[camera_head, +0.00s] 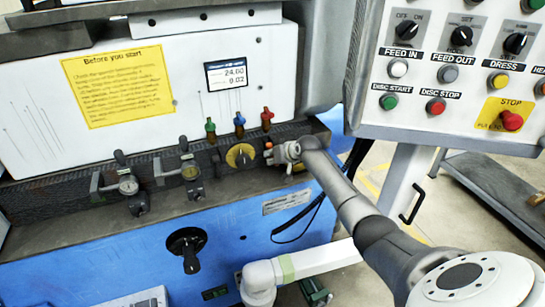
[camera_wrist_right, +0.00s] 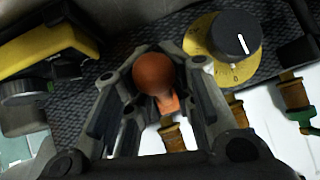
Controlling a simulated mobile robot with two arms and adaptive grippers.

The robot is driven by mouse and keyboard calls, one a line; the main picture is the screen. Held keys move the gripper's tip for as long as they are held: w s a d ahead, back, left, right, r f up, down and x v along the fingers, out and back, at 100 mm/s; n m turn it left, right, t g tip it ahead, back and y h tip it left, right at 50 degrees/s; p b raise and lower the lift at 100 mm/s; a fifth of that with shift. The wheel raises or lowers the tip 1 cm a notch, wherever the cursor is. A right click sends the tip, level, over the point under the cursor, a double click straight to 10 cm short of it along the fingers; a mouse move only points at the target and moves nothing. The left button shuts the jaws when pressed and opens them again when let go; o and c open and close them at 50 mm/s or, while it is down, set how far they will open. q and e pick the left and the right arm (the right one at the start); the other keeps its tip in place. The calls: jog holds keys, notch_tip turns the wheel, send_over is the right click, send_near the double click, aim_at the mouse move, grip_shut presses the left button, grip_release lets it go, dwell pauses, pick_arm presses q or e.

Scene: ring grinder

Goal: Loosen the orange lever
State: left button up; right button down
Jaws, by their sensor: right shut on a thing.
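The orange lever shows in the right wrist view as a round orange knob (camera_wrist_right: 155,73) between the two fingers of my right gripper (camera_wrist_right: 152,85). In the head view a small orange end (camera_head: 268,146) shows at the tips of my right gripper (camera_head: 280,152), just right of the yellow dial. The gripper is shut on the lever. The fingers and wrist hide most of it in the head view. An orange-red valve handle (camera_head: 267,115) on a brass stem stands just above; I cannot tell whether it joins the knob. My left gripper is out of view.
A yellow dial with a black knob (camera_head: 240,156) is close beside the gripper. A control panel (camera_head: 445,125) stands at the right.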

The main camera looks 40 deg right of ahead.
jog(key=c, duration=1.7)
grip_release()
jog(key=shift+c, duration=0.2)
jog(key=shift+o, duration=1.4)
jog(key=shift+s+r, duration=0.1)
jog(key=shift+s, duration=0.15)
jog(key=shift+r, duration=0.1)
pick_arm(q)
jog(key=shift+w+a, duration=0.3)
pick_arm(e)
jog(key=v, duration=1.2)
